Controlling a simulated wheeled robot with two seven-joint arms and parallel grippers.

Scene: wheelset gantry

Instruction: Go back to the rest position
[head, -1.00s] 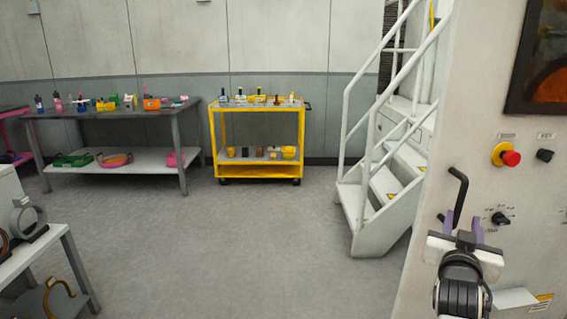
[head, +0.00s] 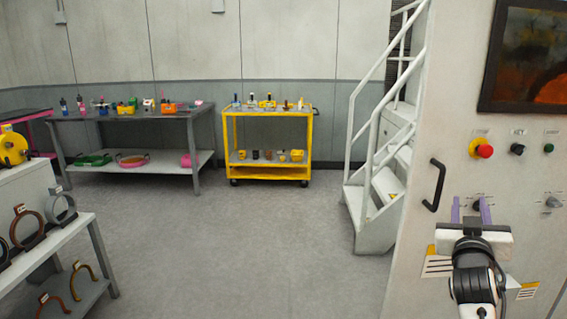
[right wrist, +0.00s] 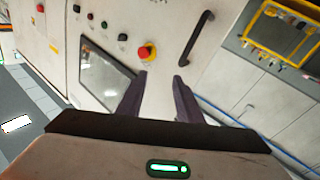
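My right gripper (head: 471,212) is in front of the pale machine cabinet at the lower right of the head view. Its two purple fingers stand apart with nothing between them. In the right wrist view the fingers (right wrist: 159,84) are also spread and empty, with the cabinet panel behind them. I cannot tell from the views how close the fingertips are to the panel. My left gripper does not show in any view.
The cabinet carries a red emergency button (head: 483,151), a black handle (head: 434,185) and several knobs. White stairs (head: 376,205) stand beside it. A yellow cart (head: 267,171) and a grey workbench (head: 136,115) stand at the back. A table (head: 70,232) with rings is at left. The middle floor is clear.

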